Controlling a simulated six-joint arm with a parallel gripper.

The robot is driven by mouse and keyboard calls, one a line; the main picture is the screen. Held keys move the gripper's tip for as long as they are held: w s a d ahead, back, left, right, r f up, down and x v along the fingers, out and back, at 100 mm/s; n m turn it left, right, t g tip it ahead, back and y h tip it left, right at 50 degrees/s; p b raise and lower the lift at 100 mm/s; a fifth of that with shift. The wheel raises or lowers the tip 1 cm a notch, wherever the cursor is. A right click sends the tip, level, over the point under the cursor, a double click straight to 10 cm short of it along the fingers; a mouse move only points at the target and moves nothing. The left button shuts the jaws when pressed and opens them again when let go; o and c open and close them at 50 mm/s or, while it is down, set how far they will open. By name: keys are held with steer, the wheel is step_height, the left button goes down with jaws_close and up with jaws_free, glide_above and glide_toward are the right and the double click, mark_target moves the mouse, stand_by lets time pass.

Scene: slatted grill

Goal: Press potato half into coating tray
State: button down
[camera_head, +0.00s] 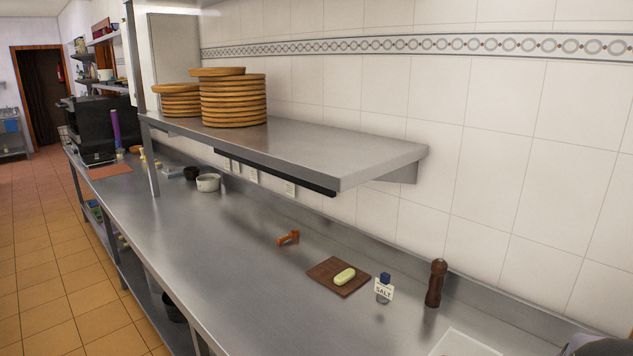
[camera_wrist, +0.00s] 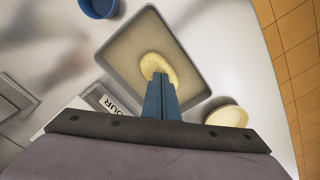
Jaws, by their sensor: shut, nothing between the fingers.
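In the wrist view the potato half (camera_wrist: 158,66), a pale yellow oval piece, lies in a shallow grey rectangular coating tray (camera_wrist: 114,43) with a pale layer over its bottom. My gripper (camera_wrist: 160,80) is shut, its two blue fingers side by side with nothing between them. The fingertips overlap the near edge of the potato half in the picture; I cannot tell whether they touch it. In the head view a pale corner at the bottom edge may be the tray (camera_head: 464,345); the potato half and my fingers do not show there.
A blue cup (camera_wrist: 98,7) and a cream bowl (camera_wrist: 227,117) stand near the tray, and a label ending in "OUR" (camera_wrist: 107,103) lies left of my fingers. In the head view a pale oblong piece (camera_head: 344,276) on a brown board (camera_head: 325,268), salt (camera_head: 384,289) and a pepper mill (camera_head: 436,283) stand on the counter.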

step_height(320, 180, up, 5)
steer(key=p, duration=0.4)
steer(key=shift+p, duration=0.35)
stand_by(0.3)
